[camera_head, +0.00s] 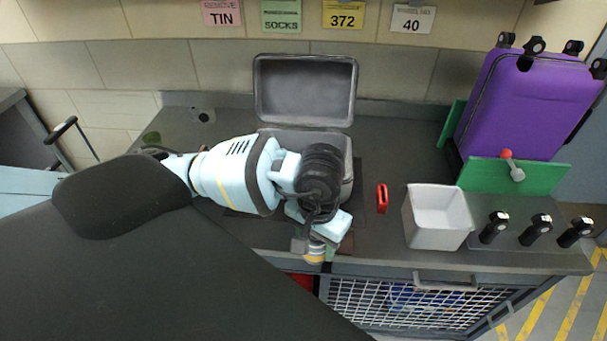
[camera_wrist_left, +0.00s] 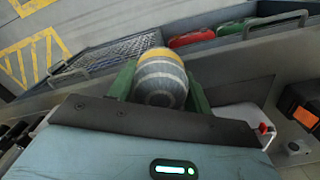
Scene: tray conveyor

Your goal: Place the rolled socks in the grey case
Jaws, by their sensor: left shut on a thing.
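The rolled socks (camera_head: 315,256), grey with yellow and pale bands, are in my left gripper (camera_head: 316,246). In the left wrist view the socks (camera_wrist_left: 160,80) sit between the two green fingers of the left gripper (camera_wrist_left: 160,88). The gripper is shut on them, near the front edge of the counter and in front of the case. The grey case (camera_head: 348,165) stands open on the counter, with its lid (camera_head: 305,90) raised at the back. My left arm hides most of the case's inside. My right gripper is not in view.
A white bin (camera_head: 438,218) and a red object (camera_head: 382,198) are right of the case. A purple suitcase (camera_head: 525,100) stands behind a green panel (camera_head: 515,177) at the right. Several black knobs (camera_head: 541,227) line the right front. A wire-fronted basket (camera_head: 400,303) is below the counter.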

